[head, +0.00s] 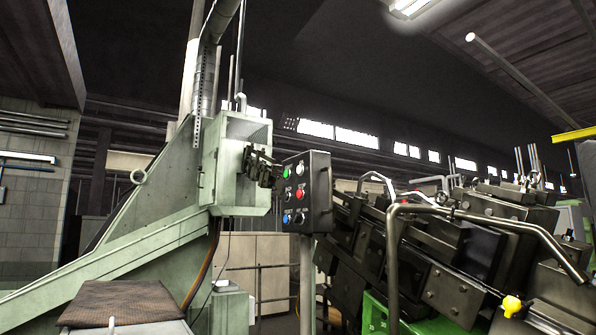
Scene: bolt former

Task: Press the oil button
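A dark control box (307,193) stands on a grey post near the middle of the head view. Its face carries several buttons in two columns. A green button (286,173) is at upper left, a red button (300,188) at middle right and a blue button (286,218) at lower left. The other buttons look white or dark. The labels are too small to read, so I cannot tell which is the oil button. I see no gripper that is clearly mine.
A dark, jagged block (262,168) sits against a pale green cabinet (225,165), close left of the control box. Dense dark machinery (470,245) with bent pipes fills the right. A sloping green machine frame (150,240) stands left. A brown mat (122,302) lies at lower left.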

